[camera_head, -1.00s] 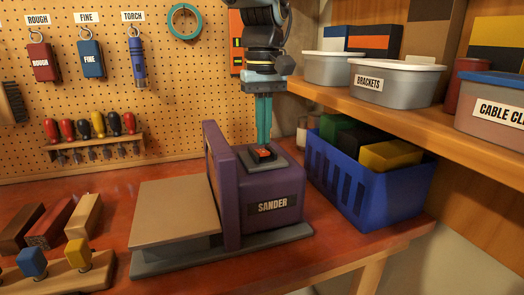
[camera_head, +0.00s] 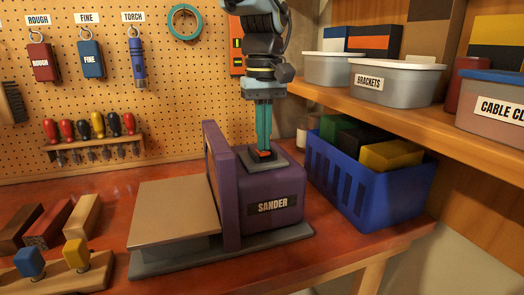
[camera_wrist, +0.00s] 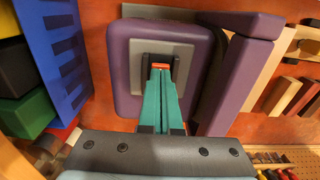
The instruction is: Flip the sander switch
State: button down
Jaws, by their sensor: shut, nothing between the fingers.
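The purple sander (camera_head: 272,190) stands on the red-brown bench, with its label facing front and a flat tan table on its left. Its switch (camera_head: 264,155), a small orange-red rocker in a dark frame, is on top of the body. My gripper (camera_head: 263,150) points straight down with its teal fingers together, the tips at the switch. In the wrist view the fingertips (camera_wrist: 160,72) cover part of the switch (camera_wrist: 161,66); an orange strip shows just beyond them. I cannot tell whether they press on it or which way the rocker is tipped.
A blue crate (camera_head: 372,200) with boxes stands close on the sander's right. A shelf with bins (camera_head: 396,78) overhangs on the right. A pegboard (camera_head: 190,90) with hanging tools is behind. Wooden blocks (camera_head: 80,220) lie at the left.

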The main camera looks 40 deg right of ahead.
jog(key=shift+f, duration=0.3)
jog(key=shift+r, duration=0.1)
notch_tip(320, 180, up, 7)
jog(key=p, duration=0.6)
dwell(0.3)
dwell(0.5)
